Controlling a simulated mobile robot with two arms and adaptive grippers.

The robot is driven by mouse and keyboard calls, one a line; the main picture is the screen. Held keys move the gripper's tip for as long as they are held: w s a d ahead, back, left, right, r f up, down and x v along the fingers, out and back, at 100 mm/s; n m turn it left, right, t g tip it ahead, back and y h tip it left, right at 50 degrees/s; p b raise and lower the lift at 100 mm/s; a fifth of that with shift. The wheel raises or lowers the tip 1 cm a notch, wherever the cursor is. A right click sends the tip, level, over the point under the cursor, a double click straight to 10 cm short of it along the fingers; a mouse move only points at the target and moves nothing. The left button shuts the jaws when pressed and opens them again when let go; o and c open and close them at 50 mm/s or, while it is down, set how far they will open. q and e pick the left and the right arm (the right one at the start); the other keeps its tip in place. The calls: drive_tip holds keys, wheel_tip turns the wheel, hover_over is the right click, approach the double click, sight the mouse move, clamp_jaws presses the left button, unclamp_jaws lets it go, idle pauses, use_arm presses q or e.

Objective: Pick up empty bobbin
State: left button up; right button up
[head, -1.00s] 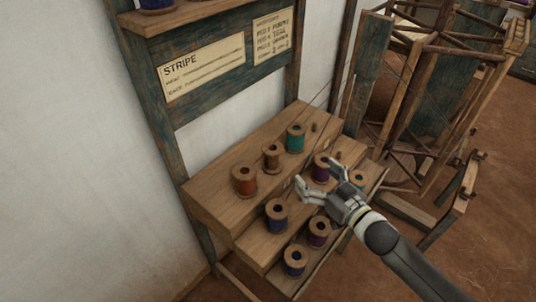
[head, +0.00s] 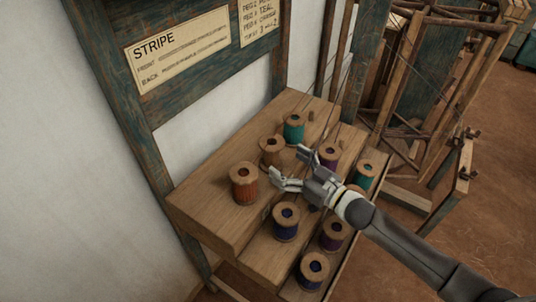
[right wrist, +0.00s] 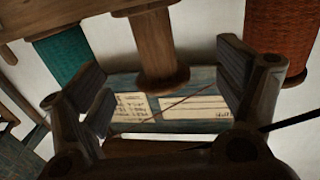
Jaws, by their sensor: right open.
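The empty bobbin (head: 272,151), bare brown wood without thread, stands upright on the top step of the wooden rack (head: 215,205), between the orange and teal bobbins. My right gripper (head: 287,163) is open and empty just in front of it, fingers pointing towards it. In the right wrist view the empty bobbin (right wrist: 155,45) shows upside down between the two spread fingers of my right gripper (right wrist: 165,88), with space on both sides. I cannot tell whether it is within the fingers' reach. My left gripper is not in view.
The orange bobbin (head: 244,184) and teal bobbin (head: 293,127) stand close on either side. Lower steps hold several bobbins, including a blue one (head: 286,222) and a purple one (head: 327,157) near my gripper. A STRIPE card (head: 176,54) hangs behind.

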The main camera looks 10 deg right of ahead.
sight(282, 159)
drive_tip(key=shift+p+x, duration=0.3)
drive_tip(key=shift+x, duration=0.55)
drive_tip(key=w, duration=0.1)
drive_tip(key=w+a+p, duration=0.1)
drive_tip(key=shift+w+a+f, duration=0.2)
drive_tip(key=shift+w+f, duration=0.2)
drive_tip(key=shift+w+a+f, duration=0.15)
drive_tip(key=shift+w+a, duration=0.3)
drive_tip(key=shift+w, duration=0.05)
drive_tip(key=c, duration=1.1)
